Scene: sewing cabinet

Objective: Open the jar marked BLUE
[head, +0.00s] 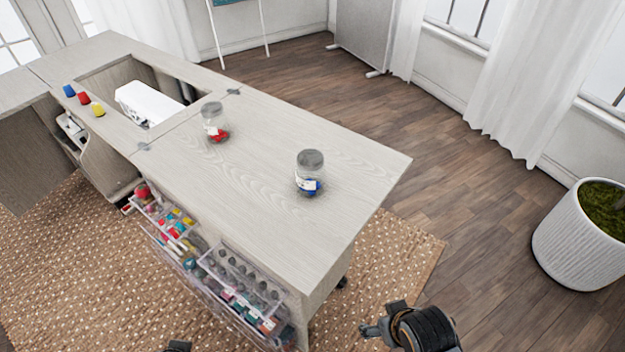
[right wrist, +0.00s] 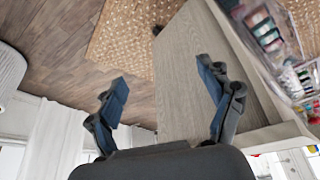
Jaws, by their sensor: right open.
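A glass jar with a grey lid and blue contents (head: 309,173) stands upright on the cabinet top (head: 255,185), near its right end. A white label shows on it, but its lettering is too small to read. A similar jar with red contents (head: 214,122) stands farther back to the left. My right gripper (head: 380,318) is off the cabinet's front right corner, well apart from both jars. The right wrist view shows its two fingers (right wrist: 163,88) spread and empty. A small dark tip of my left gripper (head: 178,347) shows at the bottom edge; its jaws are mostly hidden.
Clear drawers of sewing supplies (head: 235,280) hang on the cabinet's front side. Blue, red and yellow spools (head: 84,98) and a white sewing machine (head: 148,103) are at the far left. The tabletop around the jars is clear. A white planter (head: 575,240) stands right.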

